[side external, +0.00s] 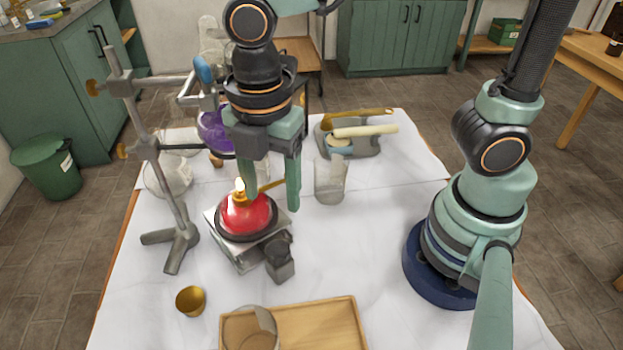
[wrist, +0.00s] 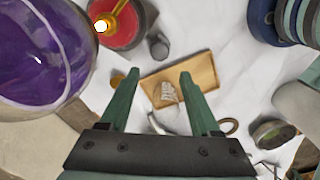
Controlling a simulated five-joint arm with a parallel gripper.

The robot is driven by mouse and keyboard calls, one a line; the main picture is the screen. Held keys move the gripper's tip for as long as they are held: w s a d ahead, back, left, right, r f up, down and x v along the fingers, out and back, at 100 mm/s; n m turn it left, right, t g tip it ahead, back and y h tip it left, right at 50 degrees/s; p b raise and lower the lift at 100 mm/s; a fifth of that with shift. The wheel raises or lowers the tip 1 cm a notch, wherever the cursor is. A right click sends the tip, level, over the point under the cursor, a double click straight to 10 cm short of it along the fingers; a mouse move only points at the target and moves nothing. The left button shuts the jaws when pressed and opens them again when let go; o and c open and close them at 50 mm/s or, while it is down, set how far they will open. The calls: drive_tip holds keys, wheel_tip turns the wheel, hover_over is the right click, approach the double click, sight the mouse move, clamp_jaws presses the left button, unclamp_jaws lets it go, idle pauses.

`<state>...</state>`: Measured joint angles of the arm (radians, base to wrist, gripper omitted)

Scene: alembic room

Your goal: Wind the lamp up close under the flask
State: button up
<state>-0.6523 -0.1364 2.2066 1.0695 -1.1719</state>
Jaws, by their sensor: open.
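The lamp (side external: 246,218) is a red round burner with a brass neck and a lit flame, standing in a dark ring on a grey lab jack (side external: 238,262). The jack's dark knob (side external: 280,262) faces the front right; it also shows in the wrist view (wrist: 158,46). The flask (side external: 211,132) holds purple liquid and is partly hidden behind my arm; it fills the upper left of the wrist view (wrist: 40,55). A gap shows between flame and flask. My gripper (side external: 272,203) is open and empty, pointing down beside the lamp, above and behind the knob.
A metal retort stand (side external: 165,190) rises left of the lamp. A brass cup (side external: 190,301) and a wooden tray (side external: 320,325) lie in front. A glass beaker (side external: 330,180) stands right of my gripper. White cloth is bare between beaker and tray.

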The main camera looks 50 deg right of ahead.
sight(278, 249)
wheel_tip(278, 249, down, 12)
drive_tip(key=shift+a+f, duration=0.1)
drive_tip(key=shift+f, duration=0.05)
idle(0.5)
clamp_jaws()
